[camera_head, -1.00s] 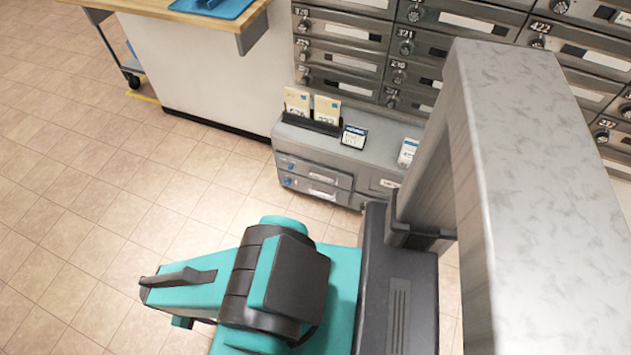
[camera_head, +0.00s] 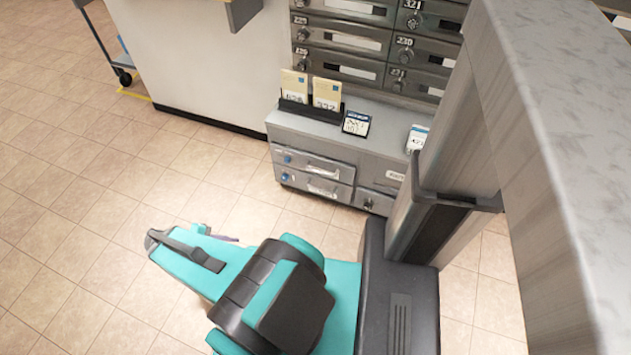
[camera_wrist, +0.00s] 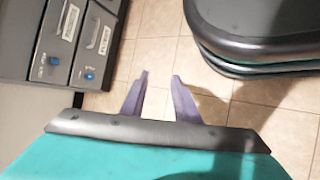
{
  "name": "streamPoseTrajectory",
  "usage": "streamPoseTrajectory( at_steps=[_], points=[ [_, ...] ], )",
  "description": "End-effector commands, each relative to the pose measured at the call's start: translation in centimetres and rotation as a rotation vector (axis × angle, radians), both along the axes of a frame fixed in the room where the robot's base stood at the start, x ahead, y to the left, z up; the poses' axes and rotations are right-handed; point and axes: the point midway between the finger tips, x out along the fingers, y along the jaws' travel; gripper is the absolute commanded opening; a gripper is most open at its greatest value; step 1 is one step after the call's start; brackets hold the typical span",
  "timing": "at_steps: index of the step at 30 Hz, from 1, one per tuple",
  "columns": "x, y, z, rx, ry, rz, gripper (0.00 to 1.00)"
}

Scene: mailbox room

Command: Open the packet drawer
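A grey low cabinet (camera_head: 385,140) stands against the mailbox wall. Its front left has two stacked drawers, an upper one (camera_head: 312,164) and a lower one (camera_head: 313,186), each with a blue round fitting and a pale label. A third drawer front (camera_head: 375,199) is at their right. All look shut; I cannot read which is the packet drawer. In the wrist view the drawer fronts (camera_wrist: 72,45) lie at the upper left. My gripper (camera_wrist: 160,76) is open and empty over the floor, apart from the drawers. In the head view only a purple bit of it (camera_head: 224,238) shows.
Card holders with yellow cards (camera_head: 326,93) and a dark card (camera_head: 356,124) stand on the cabinet top. Metal mailboxes (camera_head: 340,40) rise behind. A white counter (camera_head: 190,60) is at the left. Tiled floor (camera_head: 90,180) before the cabinet is open.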

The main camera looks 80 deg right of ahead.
Motion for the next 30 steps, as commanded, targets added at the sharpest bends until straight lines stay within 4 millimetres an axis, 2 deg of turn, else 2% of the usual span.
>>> streamPoseTrajectory(
  at_steps=[1, 3, 11, 18, 24, 30],
  points=[
    [-0.2, -1.6, -1.2, -0.033, 0.006, -0.015, 0.28],
    [-0.6, -3.7, -1.4, -0.080, 0.019, -0.031, 0.28],
    [-2.6, -11.1, -1.5, -0.264, 0.072, -0.097, 0.28],
    [-5.3, -17.4, -1.1, -0.434, 0.132, -0.159, 0.28],
    [-8.1, -22.1, -0.3, -0.578, 0.190, -0.213, 0.28],
    [-10.7, -25.5, 0.9, -0.700, 0.245, -0.258, 0.28]
  ],
)
